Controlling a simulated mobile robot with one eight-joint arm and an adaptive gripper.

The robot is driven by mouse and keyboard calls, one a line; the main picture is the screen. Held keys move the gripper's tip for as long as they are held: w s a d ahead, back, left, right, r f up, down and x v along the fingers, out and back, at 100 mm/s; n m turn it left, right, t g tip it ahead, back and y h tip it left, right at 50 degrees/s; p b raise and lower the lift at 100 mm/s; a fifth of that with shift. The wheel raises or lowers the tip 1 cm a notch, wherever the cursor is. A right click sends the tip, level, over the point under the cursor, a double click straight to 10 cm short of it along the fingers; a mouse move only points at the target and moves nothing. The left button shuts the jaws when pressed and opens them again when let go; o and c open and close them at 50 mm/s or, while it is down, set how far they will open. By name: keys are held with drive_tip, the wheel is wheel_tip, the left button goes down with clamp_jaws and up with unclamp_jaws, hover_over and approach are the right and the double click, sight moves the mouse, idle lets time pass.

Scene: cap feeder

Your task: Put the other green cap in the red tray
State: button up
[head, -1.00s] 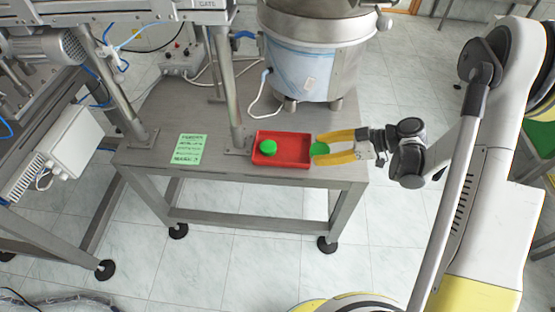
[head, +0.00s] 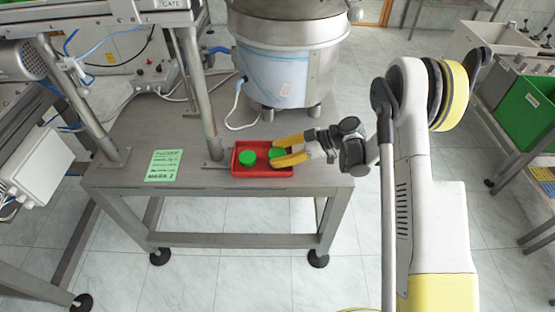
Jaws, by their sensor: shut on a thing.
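The red tray (head: 262,173) sits on the metal table near its front edge. One green cap (head: 247,158) lies in the left part of the tray. My gripper (head: 279,154), with yellow fingers, reaches in from the right and is shut on a second green cap (head: 277,152). That held cap is over the right part of the tray, partly hidden by the fingers. I cannot tell whether it touches the tray floor.
A green printed sheet (head: 163,165) lies on the metal table (head: 213,182) left of the tray. A metal post (head: 203,90) stands just behind the tray's left end. A large steel bowl feeder (head: 289,60) stands behind the tray. A green crate (head: 526,112) is at the far right.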

drive_tip(key=shift+f, duration=0.8)
drive_tip(key=shift+r, duration=0.15)
drive_tip(key=o, duration=0.7)
drive_tip(key=shift+o, duration=0.2)
